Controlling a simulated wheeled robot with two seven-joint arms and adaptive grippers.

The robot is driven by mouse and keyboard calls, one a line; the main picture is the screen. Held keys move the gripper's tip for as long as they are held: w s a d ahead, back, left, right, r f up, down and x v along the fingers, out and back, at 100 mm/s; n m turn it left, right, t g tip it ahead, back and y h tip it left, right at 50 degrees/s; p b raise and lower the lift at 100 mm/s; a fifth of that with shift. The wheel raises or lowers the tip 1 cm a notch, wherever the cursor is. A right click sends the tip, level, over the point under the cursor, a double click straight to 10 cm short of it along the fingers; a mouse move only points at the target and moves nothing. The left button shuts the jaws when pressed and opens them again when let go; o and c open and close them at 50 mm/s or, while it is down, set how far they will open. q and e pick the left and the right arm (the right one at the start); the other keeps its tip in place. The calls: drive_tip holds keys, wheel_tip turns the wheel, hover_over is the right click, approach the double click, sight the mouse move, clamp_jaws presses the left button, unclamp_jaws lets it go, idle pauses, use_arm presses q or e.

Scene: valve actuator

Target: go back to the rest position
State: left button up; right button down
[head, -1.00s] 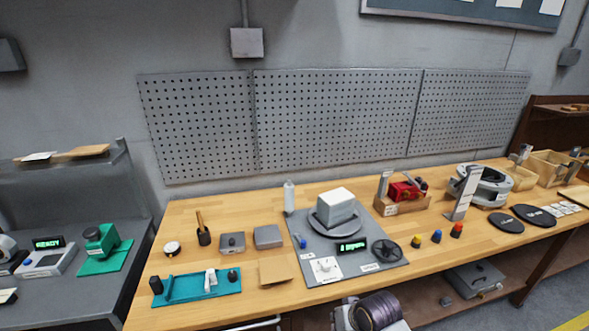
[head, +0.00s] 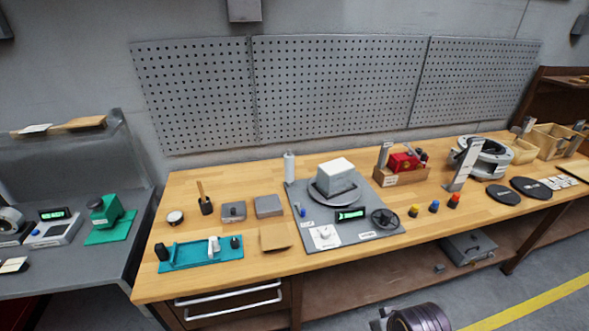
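Neither of my grippers can be made out in the head view. A dark, ribbed round part (head: 420,318) shows at the bottom edge, right of the middle. It looks like part of my own arm, cut off by the frame. The wooden workbench (head: 330,265) spans the view, with no gripper over it. On it, the valve actuator, a grey block with a white top (head: 337,172), sits on a round grey base on a grey mat (head: 385,243). A small display (head: 351,215) and a black handwheel (head: 384,219) are in front of it.
A teal fixture (head: 200,254) is at the bench's front left. Red, blue and yellow buttons (head: 434,207) stand right of the mat. A grey side table (head: 60,270) holds a green device (head: 104,210). A grey case (head: 468,248) lies on the lower shelf.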

drive_tip(key=s+d+f+g+b, duration=0.1)
drive_tip(key=s+f, duration=0.1)
drive_tip(key=f, duration=1.6)
drive_tip(key=s+f+g+b, duration=0.1)
drive_tip(key=s+f, duration=0.1)
drive_tip(key=f, duration=1.5)
drive_tip(key=s+d+f+b, duration=0.1)
drive_tip(key=s+d+f, duration=0.1)
drive_tip(key=s+f, duration=0.8)
drive_tip(key=s+d+f+b, duration=0.1)
drive_tip(key=s+d+f, duration=0.1)
drive_tip(key=s+f, duration=0.9)
drive_tip(key=shift+s+f+g+h, duration=0.3)
drive_tip(key=shift+s+g, duration=0.1)
drive_tip(key=shift+s, duration=0.3)
drive_tip(key=shift+d, duration=0.1)
